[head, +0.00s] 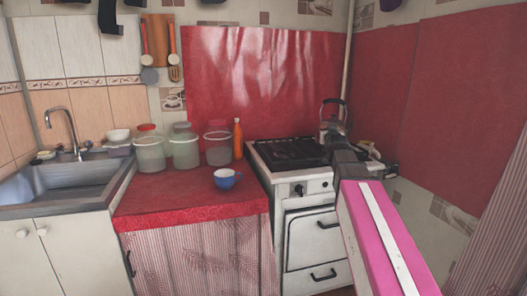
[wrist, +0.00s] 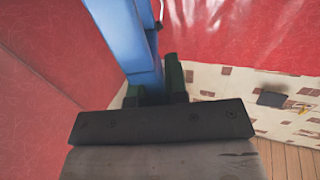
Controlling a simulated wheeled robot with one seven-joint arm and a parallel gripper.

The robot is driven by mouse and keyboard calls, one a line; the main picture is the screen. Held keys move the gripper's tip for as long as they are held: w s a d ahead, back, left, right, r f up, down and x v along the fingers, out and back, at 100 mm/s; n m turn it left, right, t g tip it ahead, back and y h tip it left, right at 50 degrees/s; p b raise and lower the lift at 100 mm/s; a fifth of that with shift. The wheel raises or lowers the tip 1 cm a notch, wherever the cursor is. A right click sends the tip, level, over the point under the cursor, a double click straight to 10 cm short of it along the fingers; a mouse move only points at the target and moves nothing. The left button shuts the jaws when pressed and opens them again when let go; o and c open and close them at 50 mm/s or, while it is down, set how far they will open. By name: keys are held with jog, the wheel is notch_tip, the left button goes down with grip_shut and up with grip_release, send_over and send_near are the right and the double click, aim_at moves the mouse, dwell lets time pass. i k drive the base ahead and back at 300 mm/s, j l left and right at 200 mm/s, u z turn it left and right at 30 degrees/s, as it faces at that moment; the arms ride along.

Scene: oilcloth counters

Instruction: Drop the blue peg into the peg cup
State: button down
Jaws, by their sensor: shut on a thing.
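The blue peg (wrist: 122,38) is long and fills the upper left middle of the wrist view. My gripper (wrist: 155,83) is shut on it, with dark fingers at its near end. In the head view my pink arm reaches in from the lower right, with its dark end in front of the stove's right side; the peg cannot be made out there. A blue cup (head: 228,180) with a pale inside stands upright on the red counter (head: 165,196), left of my arm and apart from it. I cannot tell for sure whether it is the peg cup.
Several lidded glass jars (head: 184,147) and an orange bottle (head: 238,140) stand behind the cup. The white stove (head: 309,222), with a kettle (head: 333,125) at its back, is right of the counter. A sink (head: 62,182) is at left. The counter's front left is clear.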

aim_at(222, 187)
jog(key=l+u, duration=0.1)
jog(key=u, duration=0.35)
jog(key=l+u, duration=0.15)
jog(key=u, duration=0.3)
jog(key=l+u, duration=0.15)
jog(key=u, duration=0.3)
jog(key=l+u, duration=0.15)
jog(key=u, duration=0.3)
